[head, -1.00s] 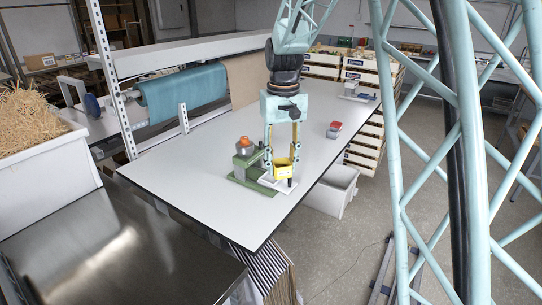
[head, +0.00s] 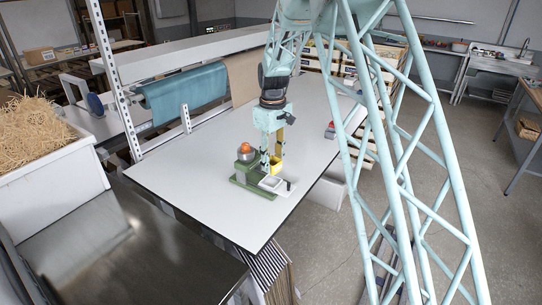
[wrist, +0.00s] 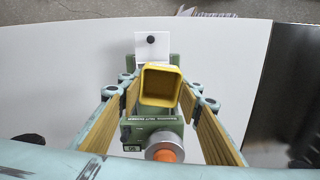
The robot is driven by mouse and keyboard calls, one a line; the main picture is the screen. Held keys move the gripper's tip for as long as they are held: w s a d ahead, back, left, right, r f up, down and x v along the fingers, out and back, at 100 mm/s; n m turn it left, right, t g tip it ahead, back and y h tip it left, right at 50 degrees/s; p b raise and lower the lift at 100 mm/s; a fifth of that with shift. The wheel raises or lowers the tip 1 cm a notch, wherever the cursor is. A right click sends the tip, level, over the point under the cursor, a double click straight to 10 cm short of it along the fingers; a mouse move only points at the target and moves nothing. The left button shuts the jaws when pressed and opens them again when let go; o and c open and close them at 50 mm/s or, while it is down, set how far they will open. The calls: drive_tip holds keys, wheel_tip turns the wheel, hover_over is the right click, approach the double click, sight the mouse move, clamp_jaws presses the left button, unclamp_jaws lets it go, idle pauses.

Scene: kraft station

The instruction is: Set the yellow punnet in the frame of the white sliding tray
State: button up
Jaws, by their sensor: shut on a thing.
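The yellow punnet (head: 277,167) is between the fingers of my gripper (head: 272,167), which is shut on it. In the wrist view the open-topped punnet (wrist: 160,84) sits between the fingertips. The white sliding tray (head: 283,190), with a square frame and a black knob, is on the green sealing device's base. In the head view the frame shows just below the punnet, apparently uncovered. In the wrist view the tray's knob end (wrist: 142,45) shows beyond the punnet; the rest is hidden. The punnet's exact height above the tray is hard to tell.
The green device (head: 240,178) carries a metal cylinder with an orange top (head: 245,147), close to the left of my gripper. The grey-white table (head: 190,190) is clear around it.

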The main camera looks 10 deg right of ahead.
drive_tip(key=shift+w+f+n+p, duration=0.4)
drive_tip(key=shift+w+n+p, duration=0.1)
drive_tip(key=shift+w, duration=0.15)
drive_tip(key=shift+w+f+n+p, duration=0.35)
drive_tip(key=shift+w+n+p, duration=0.1)
drive_tip(key=shift+w, duration=0.15)
drive_tip(key=shift+f, duration=0.2)
drive_tip(key=shift+f+b, duration=1.2)
drive_tip(key=shift+f, duration=1.35)
drive_tip(key=shift+f+b, duration=0.55)
drive_tip(key=shift+f, duration=0.15)
idle(1.0)
drive_tip(key=o, duration=0.8)
drive_tip(key=shift+o, duration=0.2)
drive_tip(key=shift+r+p, duration=1.65)
drive_tip(key=shift+r, duration=2.35)
